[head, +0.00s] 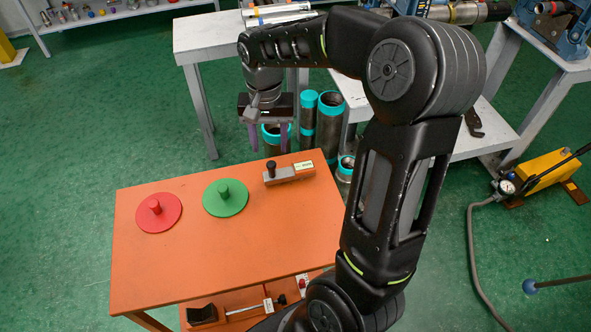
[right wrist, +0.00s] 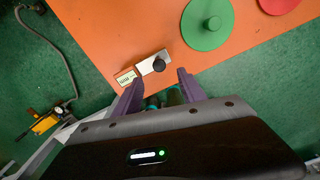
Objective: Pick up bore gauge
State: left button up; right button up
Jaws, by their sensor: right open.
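A small block-shaped tool (head: 291,175) with a grey body, a black knob and a pale label lies at the far right edge of the orange table. It may be the bore gauge, but I cannot read the label. It also shows in the right wrist view (right wrist: 147,69), just beyond my fingertips. My right gripper (head: 268,147) is open and empty, with purple fingers pointing down, behind and above the tool and not touching it. In the right wrist view its fingers (right wrist: 160,82) stand apart on either side of the knob's line. My left gripper is not in view.
A red disc (head: 159,212) and a green disc (head: 225,198), each with a knob, lie left of the tool on the orange table (head: 200,262). Teal-banded pipes (head: 330,122) stand behind it. A rod-shaped tool (head: 250,308) lies on the lower shelf. The table's front is clear.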

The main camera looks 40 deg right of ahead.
aim_at(271, 163)
jog(key=shift+a, duration=0.1)
jog(key=shift+f, duration=1.3)
jog(key=shift+s+f+p, duration=0.15)
jog(key=shift+f+p, duration=0.5)
jog(key=shift+f, duration=1.95)
jog(key=shift+c, duration=0.2)
grip_shut()
